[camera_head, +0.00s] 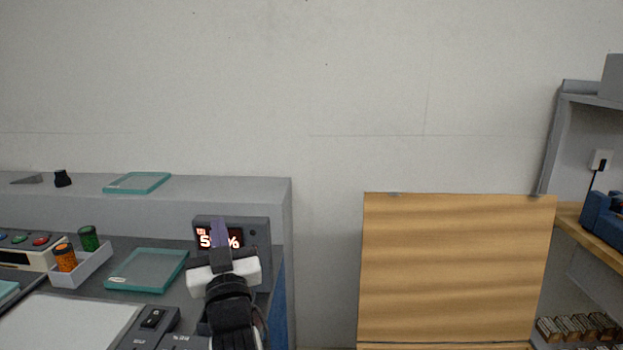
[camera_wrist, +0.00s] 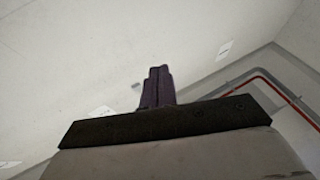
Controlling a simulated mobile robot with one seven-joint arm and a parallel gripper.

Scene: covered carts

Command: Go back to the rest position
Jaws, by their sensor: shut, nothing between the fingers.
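My gripper (camera_head: 219,232) is in the lower left of the head view, raised in front of a grey box with a lit red display (camera_head: 204,238). Its dark purple fingers point up and are closed together, with nothing between them. They hide part of the display's digits.
A grey bench at left holds a white tray (camera_head: 92,268) with an orange and a green jar, teal-edged glass plates (camera_head: 148,284), and a button panel (camera_head: 30,252). A wooden panel (camera_head: 455,265) stands right of centre. Shelving (camera_head: 556,150) is at far right. Bare wall fills the upper area.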

